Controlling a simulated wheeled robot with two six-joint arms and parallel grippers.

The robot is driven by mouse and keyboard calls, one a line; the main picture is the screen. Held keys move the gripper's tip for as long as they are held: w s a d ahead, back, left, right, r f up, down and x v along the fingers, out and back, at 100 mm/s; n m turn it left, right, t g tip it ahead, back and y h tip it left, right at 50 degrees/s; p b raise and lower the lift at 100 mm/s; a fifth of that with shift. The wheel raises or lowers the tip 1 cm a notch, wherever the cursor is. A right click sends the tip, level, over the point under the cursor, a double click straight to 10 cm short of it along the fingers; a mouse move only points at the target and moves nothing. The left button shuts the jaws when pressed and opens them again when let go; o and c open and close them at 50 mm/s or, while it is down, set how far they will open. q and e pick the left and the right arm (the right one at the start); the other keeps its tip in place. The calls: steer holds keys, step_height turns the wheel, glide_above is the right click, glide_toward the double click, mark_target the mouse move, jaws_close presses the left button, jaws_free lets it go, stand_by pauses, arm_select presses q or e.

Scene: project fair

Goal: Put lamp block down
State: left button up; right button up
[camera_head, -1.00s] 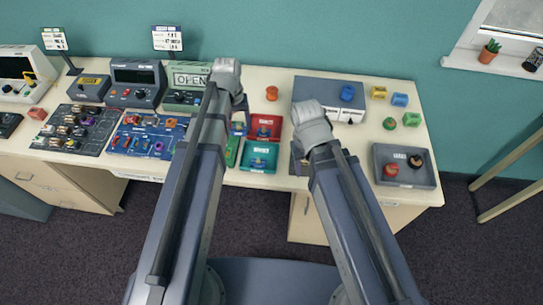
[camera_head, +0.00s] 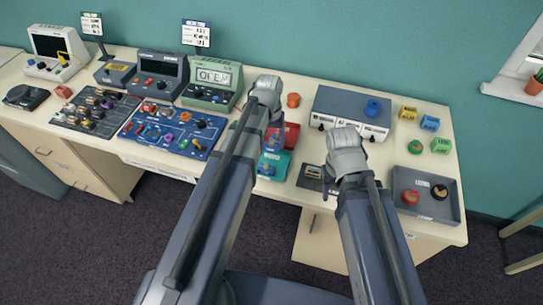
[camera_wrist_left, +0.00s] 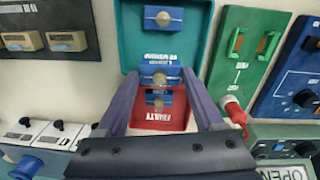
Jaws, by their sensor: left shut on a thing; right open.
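The lamp block (camera_wrist_left: 160,76) is blue with a pale round part in its middle. My left gripper (camera_wrist_left: 160,84) is shut on it, one finger at each end. In the wrist view it overlaps the edges of a teal tray (camera_wrist_left: 128,32) and a red tray (camera_wrist_left: 178,122); I cannot tell whether it touches either. Each tray holds another blue block, one (camera_wrist_left: 163,17) in teal, one (camera_wrist_left: 160,99) in red. In the head view my left gripper (camera_head: 272,132) is over the red tray (camera_head: 292,137) and teal tray (camera_head: 282,158). My right gripper (camera_head: 330,185) is open beside a dark mat (camera_head: 308,182).
A green board (camera_wrist_left: 240,55) lies close beside the teal tray. A grey drawer unit (camera_head: 340,100) stands behind my right arm. A grey bin (camera_head: 440,208) with a red and a black object is at right. Several coloured blocks (camera_head: 430,123) lie behind it.

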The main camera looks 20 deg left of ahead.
mark_target(271, 145)
arm_select(q)
steer(key=shift+f+b, duration=1.9)
steer(key=shift+f, duration=0.45)
arm_select(e)
steer(key=shift+f, duration=2.35)
arm_select(q)
steer(key=shift+f, duration=0.2)
arm_select(e)
steer(key=shift+f, duration=0.15)
arm_select(q)
steer(key=o, duration=1.5)
steer(key=shift+r, duration=0.15)
steer(key=r+p, duration=1.2)
steer(key=shift+a+r, duration=0.1)
steer(key=shift+a, duration=0.1)
steer(key=s+d+m, duration=0.1)
steer(key=s+d, duration=0.2)
steer(key=s, duration=0.1)
steer(key=s+d+m+y, duration=0.1)
steer(key=s+d+m, duration=0.1)
steer(key=s+d, duration=0.2)
steer(key=s+d+m, duration=0.2)
steer(key=s+d, duration=0.2)
steer(key=s, duration=0.2)
steer(key=shift+s+y, duration=0.2)
steer(key=shift+y, duration=0.1)
arm_select(e)
step_height(271, 145, up, 12)
